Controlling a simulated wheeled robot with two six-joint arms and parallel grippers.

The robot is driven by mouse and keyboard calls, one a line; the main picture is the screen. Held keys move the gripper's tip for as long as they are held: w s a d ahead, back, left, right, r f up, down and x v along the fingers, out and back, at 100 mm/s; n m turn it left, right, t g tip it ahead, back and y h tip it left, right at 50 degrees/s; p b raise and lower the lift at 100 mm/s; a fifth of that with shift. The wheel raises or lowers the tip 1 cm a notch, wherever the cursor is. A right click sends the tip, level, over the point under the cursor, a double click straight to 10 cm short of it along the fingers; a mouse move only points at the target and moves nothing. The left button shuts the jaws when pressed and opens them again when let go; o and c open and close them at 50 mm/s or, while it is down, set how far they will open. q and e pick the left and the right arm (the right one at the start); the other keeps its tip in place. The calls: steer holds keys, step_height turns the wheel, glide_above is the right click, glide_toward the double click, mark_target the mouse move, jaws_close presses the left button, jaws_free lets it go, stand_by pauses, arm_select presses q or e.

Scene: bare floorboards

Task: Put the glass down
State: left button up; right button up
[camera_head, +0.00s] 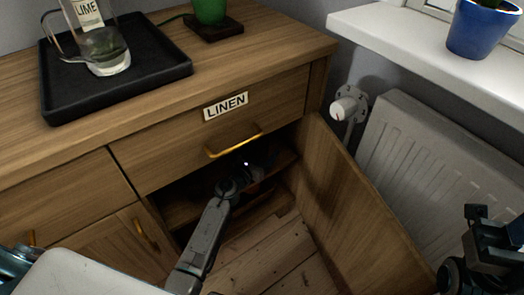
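A clear glass (104,52) stands upright on the black tray (165,72) on top of the wooden cabinet, in front of a bottle labelled LIME (86,12). My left gripper (245,172) is reaching into the dark open compartment under the drawer labelled LINEN. Its fingers are lost in shadow, with a small bright glint near them. I cannot tell whether it holds anything. My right gripper (492,228) is at the right edge, partly cut off, away from the cabinet, and its opening is unclear.
The cabinet door (350,215) stands open right of my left arm. The LINEN drawer (215,125) with its brass handle is shut above the compartment. A radiator (440,150) and valve are behind the door. A green pot (210,10) and blue pot (482,30) stand higher up.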

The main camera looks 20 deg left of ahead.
arm_select(q)
steer(key=shift+r, duration=0.25)
steer(key=v, duration=1.2)
steer(key=shift+p, duration=0.35)
steer(key=shift+s+f, duration=0.1)
